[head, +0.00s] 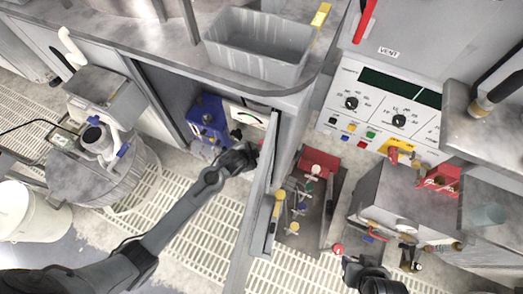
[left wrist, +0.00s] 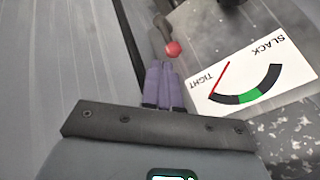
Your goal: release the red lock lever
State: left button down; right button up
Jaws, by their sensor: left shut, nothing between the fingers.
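A red ball knob (left wrist: 173,49) sits on the end of a short dark lever in the left wrist view, beside a TIGHT–SLACK gauge. My left gripper (left wrist: 163,70) has its purple fingers shut and empty, with the tips just short of the knob; I cannot tell if they touch. In the head view my left gripper (head: 250,150) reaches into the open cabinet below the counter, near the gauge (head: 246,117); its fingertips are hard to make out. My right gripper (head: 358,268) is at the bottom edge, its fingers too unclear to judge.
An open cabinet door (head: 265,190) stands upright close to the right of my left gripper. A blue box (head: 208,118) is inside the cabinet. A grey bin (head: 258,45) stands on the counter above. Another red ball (head: 337,248) is beside my right gripper. A red bar (head: 365,20) is at the top.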

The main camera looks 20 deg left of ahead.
pick_arm(q)
jog(key=shift+f, duration=0.1)
jog(key=b+x, duration=0.5)
jog(key=x, duration=0.4)
jog(key=shift+w+f, duration=0.3)
jog(key=shift+d, duration=0.1)
